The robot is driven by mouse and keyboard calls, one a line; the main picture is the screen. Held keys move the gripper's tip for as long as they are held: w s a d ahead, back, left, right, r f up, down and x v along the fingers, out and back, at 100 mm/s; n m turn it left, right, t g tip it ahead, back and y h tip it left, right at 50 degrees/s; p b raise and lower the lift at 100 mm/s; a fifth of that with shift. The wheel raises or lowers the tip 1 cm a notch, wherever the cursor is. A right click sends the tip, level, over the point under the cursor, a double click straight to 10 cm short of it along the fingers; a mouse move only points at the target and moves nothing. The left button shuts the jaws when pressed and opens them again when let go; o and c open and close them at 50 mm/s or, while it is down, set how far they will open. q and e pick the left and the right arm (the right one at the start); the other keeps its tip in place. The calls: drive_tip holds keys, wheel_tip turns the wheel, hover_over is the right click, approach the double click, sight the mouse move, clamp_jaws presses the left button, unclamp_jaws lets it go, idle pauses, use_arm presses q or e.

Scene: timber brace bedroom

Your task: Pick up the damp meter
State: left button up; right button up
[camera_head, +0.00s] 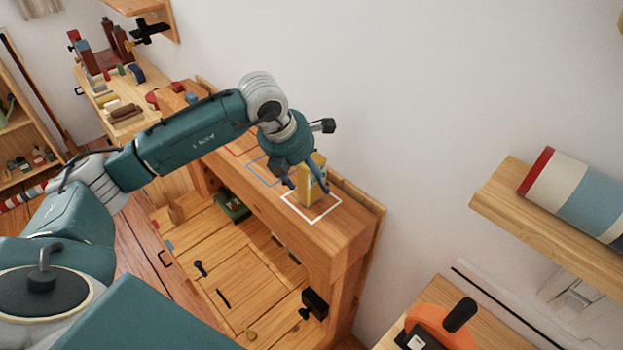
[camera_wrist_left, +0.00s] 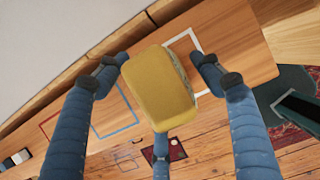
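The damp meter appears to be the yellow block-like object (camera_head: 312,185) with a printed face. It stands upright inside a white square outline on top of the wooden bench ledge (camera_head: 345,235). My left gripper (camera_head: 308,187) is above and around it, with blue fingers on both sides. In the left wrist view the yellow meter (camera_wrist_left: 158,90) fills the middle between the spread fingers of the left gripper (camera_wrist_left: 160,62). The fingers look open; some background shows between the right finger and the meter. Contact on the left is hard to judge. My right gripper is not in view.
Red and blue outlines (camera_head: 262,172) lie beside the white one on the ledge. A wall stands close behind. At right are a shelf (camera_head: 490,195) with a striped roll (camera_head: 575,195) and an orange tool (camera_head: 440,325). Below is a wooden surface (camera_head: 250,270) with small dark items.

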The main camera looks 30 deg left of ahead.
use_arm(q)
drive_tip(key=c, duration=1.2)
drive_tip(key=shift+r, duration=0.1)
